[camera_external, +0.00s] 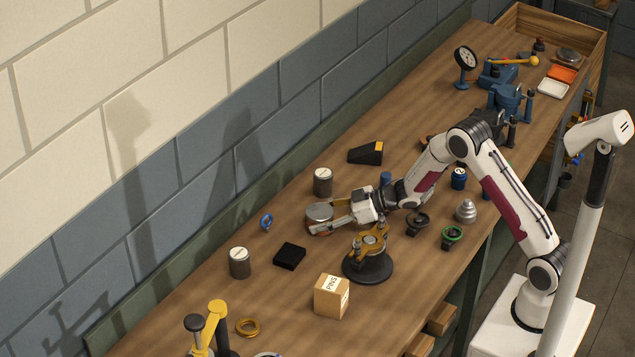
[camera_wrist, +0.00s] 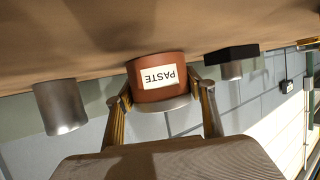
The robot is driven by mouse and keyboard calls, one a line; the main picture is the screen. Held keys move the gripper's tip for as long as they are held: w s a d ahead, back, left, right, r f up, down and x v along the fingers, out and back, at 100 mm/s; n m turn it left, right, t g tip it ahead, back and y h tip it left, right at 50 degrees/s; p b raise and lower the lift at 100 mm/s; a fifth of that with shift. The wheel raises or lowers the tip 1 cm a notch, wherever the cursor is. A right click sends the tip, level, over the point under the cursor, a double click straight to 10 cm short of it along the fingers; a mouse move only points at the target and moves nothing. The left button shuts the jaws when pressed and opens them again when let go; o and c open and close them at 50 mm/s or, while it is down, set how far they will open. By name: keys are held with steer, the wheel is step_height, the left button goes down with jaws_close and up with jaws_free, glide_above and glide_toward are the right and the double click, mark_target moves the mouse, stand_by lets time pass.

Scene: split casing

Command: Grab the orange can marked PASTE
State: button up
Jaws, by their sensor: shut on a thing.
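The orange can marked PASTE (camera_wrist: 157,80) is between the two fingers of my gripper (camera_wrist: 160,97) in the wrist view, its label upside down and its grey metal lid toward the camera. In the external view the can (camera_external: 319,213) sits at the tips of my gripper (camera_external: 322,216), over the middle of the bench near the wall side. The fingers are shut on its sides. In the external view I cannot tell whether its base touches the bench.
Grey cans stand behind (camera_external: 322,182) and to the left (camera_external: 240,263). A black block (camera_external: 289,256), a blue ring (camera_external: 266,222) and a black wedge (camera_external: 366,153) lie around. A round fixture with a yellow top (camera_external: 368,262) stands close below my gripper, beside a PINS box (camera_external: 331,297).

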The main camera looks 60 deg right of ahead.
mark_target(320, 212)
steer(key=shift+r, duration=0.15)
steer(key=shift+r, duration=4.9)
